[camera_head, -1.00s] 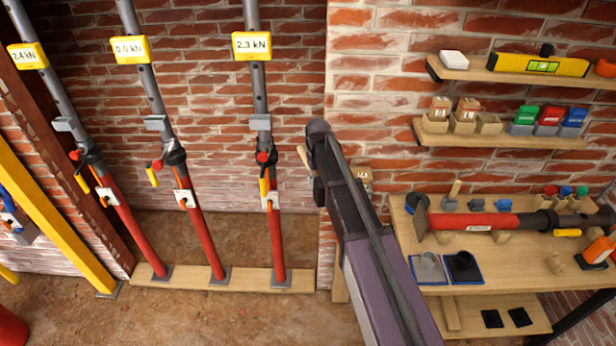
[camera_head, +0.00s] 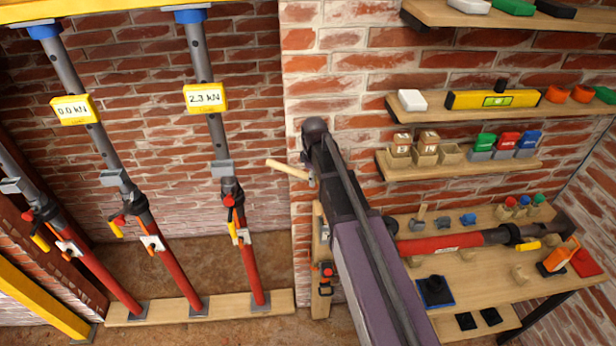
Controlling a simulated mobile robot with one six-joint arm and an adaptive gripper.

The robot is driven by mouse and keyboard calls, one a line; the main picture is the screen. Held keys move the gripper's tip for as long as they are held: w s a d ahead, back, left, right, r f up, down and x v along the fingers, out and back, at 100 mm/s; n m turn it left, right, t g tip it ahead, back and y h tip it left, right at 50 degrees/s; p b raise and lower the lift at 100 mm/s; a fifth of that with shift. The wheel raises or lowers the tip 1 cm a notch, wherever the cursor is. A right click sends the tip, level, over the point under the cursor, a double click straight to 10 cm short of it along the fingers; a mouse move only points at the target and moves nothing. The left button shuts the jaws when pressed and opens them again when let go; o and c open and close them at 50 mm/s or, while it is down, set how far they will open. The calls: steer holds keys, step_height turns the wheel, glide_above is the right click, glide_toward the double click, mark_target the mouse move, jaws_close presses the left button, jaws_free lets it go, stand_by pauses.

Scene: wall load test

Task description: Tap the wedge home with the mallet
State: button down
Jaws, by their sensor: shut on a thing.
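My gripper (camera_head: 312,180) is in front of the brick wall, right of the props. It is shut on a pale wooden handle (camera_head: 287,170), which sticks out to the left, clear of the props. The handle looks like the mallet's; its head is not visible, and my arm may hide it. One prop (camera_head: 105,250) carries a yellow gauge (camera_head: 75,109) reading 0.0 kN. The prop to its right (camera_head: 250,245) carries a gauge (camera_head: 206,98) reading 2.3 kN. Blue pieces (camera_head: 190,16) sit at the tops of these two props. I cannot make out the wedge.
The props stand on a wooden sole board (camera_head: 200,306). A workbench (camera_head: 480,270) at right holds a red prop (camera_head: 440,245) lying down. Shelves (camera_head: 460,165) above hold small bins and a yellow level (camera_head: 492,99). A narrow upright board (camera_head: 320,285) stands by the wall corner.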

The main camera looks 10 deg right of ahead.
steer(key=shift+w+d+r+n, duration=0.25)
steer(key=shift+d+r+n, duration=0.05)
steer(key=shift+d+r, duration=0.15)
steer(key=shift+f, duration=0.15)
step_height(320, 180, down, 7)
steer(key=b, duration=0.6)
steer(key=shift+r, duration=0.2)
steer(key=shift+f+b, duration=0.2)
steer(key=shift+b, duration=0.2)
stand_by(0.8)
steer(key=shift+f+b, duration=2.75)
steer(key=shift+r, duration=0.15)
steer(key=shift+r+p, duration=1.15)
steer(key=shift+p, duration=0.15)
steer(key=shift+r, duration=0.1)
